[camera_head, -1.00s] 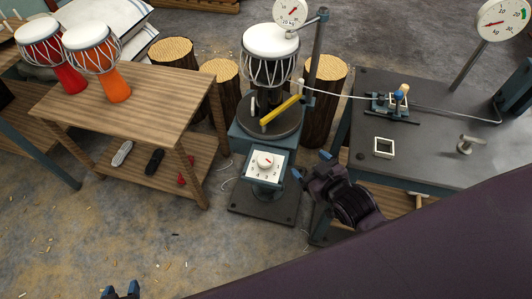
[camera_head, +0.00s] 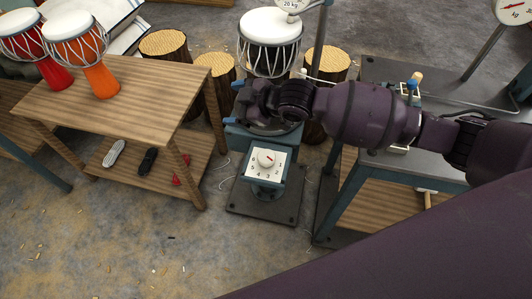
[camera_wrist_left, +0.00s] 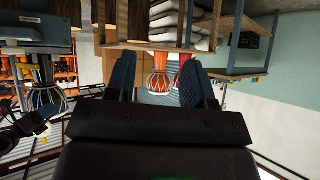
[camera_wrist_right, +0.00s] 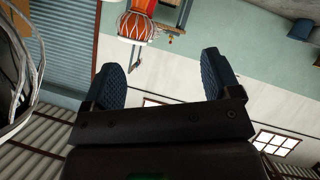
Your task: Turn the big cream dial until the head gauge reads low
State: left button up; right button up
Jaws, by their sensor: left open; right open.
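The big cream dial (camera_head: 265,161) is on the front of the blue drum stand, a square numbered plate with a round knob and red mark. A white-topped drum (camera_head: 270,27) stands above it. The round gauge (camera_head: 292,4) over the drum is cut off by the top edge, so its reading cannot be told. My right gripper (camera_head: 235,103) is open, above the dial and in front of the stand's turntable, pointing left. It is also open and empty in the right wrist view (camera_wrist_right: 165,80). My left gripper (camera_wrist_left: 160,82) is open and empty, outside the head view.
My right arm covers the turntable and part of the grey bench (camera_head: 450,92). A wooden table (camera_head: 130,88) at left carries a red drum (camera_head: 57,74) and an orange drum (camera_head: 100,80). Log stumps (camera_head: 165,44) stand behind. The floor in front of the stand is clear.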

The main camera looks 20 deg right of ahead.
jog(key=w+d+f+n+g+h+b, duration=0.1)
jog(key=w+d+f+g+h, duration=0.1)
jog(key=d+f, duration=0.15)
jog(key=n+g+h, duration=0.1)
jog(key=g+h, duration=0.1)
jog(key=g, duration=0.5)
send_near(267, 156)
jog(key=b+x, duration=0.2)
jog(key=x, duration=0.6)
jog(key=shift+s, duration=0.1)
jog(key=shift+a+f+b, duration=0.25)
jog(key=shift+f+b, duration=0.05)
jog(key=shift+f, duration=0.2)
pick_arm(q)
jog(key=shift+w+f, duration=0.25)
jog(key=shift+f, duration=0.9)
pick_arm(e)
jog(key=shift+f, duration=0.1)
pick_arm(q)
jog(key=shift+w+d, duration=0.1)
pick_arm(e)
jog(key=shift+t, duration=0.3)
